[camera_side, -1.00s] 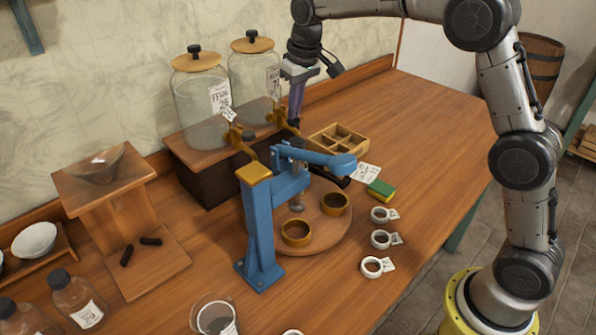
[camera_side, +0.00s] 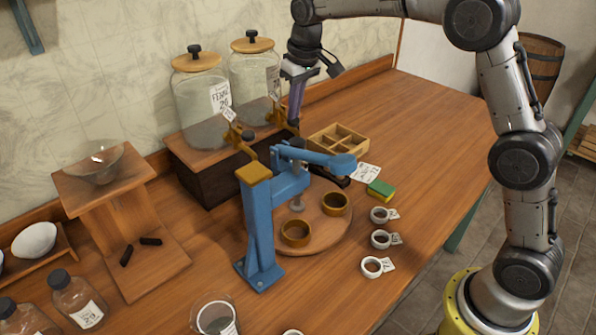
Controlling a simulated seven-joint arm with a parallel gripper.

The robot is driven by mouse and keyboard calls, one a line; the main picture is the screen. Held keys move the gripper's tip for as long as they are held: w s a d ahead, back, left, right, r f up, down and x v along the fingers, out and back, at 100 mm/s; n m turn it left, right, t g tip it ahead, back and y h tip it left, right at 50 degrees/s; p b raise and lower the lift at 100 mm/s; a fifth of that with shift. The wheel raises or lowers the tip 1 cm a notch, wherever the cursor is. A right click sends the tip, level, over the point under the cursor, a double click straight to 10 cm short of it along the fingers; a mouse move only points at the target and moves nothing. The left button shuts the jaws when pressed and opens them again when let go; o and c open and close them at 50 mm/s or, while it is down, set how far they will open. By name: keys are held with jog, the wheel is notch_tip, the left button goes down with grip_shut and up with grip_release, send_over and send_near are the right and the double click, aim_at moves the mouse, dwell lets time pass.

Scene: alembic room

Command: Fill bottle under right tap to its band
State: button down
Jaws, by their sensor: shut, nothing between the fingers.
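Two glass jars with wooden lids stand on a dark wooden stand at the back. The right jar (camera_side: 252,75) has a brass tap (camera_side: 279,117) low on its front. My gripper (camera_side: 294,120) points down at this right tap, its fingers shut and empty. I cannot tell whether they touch the tap handle. The left jar (camera_side: 197,90) has its own brass tap (camera_side: 236,134). No bottle can be made out under the right tap; the blue press hides part of that area. Two capped, labelled bottles stand at the lower left, one of them whole in view (camera_side: 76,297).
A blue press (camera_side: 260,225) with a lever stands before the taps, beside a round wooden board (camera_side: 322,232) with two brass rings. A divided wooden box (camera_side: 338,141), a sponge (camera_side: 380,189) and small white rings lie to the right. The table's right end is clear.

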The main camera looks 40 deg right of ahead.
notch_tip(320, 180, up, 7)
dwell(0.8)
dwell(0.4)
